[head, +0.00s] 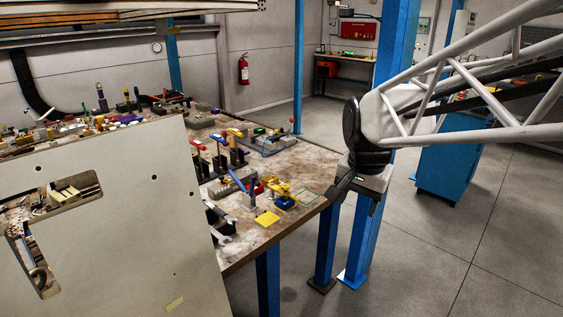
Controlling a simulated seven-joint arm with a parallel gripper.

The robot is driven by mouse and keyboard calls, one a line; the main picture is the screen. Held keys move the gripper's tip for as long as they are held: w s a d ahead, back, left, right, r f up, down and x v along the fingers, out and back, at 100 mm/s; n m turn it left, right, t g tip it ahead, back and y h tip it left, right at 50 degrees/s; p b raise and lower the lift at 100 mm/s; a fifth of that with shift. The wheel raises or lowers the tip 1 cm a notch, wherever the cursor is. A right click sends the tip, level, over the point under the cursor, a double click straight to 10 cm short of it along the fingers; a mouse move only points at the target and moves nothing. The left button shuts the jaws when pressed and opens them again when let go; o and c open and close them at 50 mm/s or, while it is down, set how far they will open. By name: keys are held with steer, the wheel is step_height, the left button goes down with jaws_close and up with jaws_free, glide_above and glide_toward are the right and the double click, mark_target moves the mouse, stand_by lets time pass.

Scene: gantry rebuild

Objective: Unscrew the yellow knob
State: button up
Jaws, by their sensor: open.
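Small yellow parts (281,189) sit by a blue block (286,202) near the right end of the workbench (305,165). At this size I cannot tell which of them is the yellow knob, or whether it is screwed on. A flat yellow square (267,218) lies in front of them. My gripper (352,205) hangs at the bench's right edge, to the right of the yellow parts and apart from them. It points down, its dark fingers spread with nothing seen between them.
Several toggle clamps with coloured handles (220,138) stand behind the yellow parts. Wrenches (219,222) lie at the bench's front. A large pale panel (120,215) with cut-outs hides much of the bench at left. A blue post (395,60) rises behind my arm.

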steer(key=w+a+m, duration=0.3)
steer(key=w+m, duration=0.1)
steer(key=w, duration=0.9)
steer(key=m+g, duration=0.2)
steer(key=m, duration=0.9)
glide_toward(285, 185)
steer(key=shift+s+d, duration=0.3)
steer(key=shift+s, duration=0.4)
steer(key=shift+w+a+f+m, duration=0.25)
steer(key=shift+w+f+m, duration=0.15)
steer(key=shift+w+f, duration=0.1)
steer(key=shift+f, duration=3.8)
steer(key=c, duration=0.7)
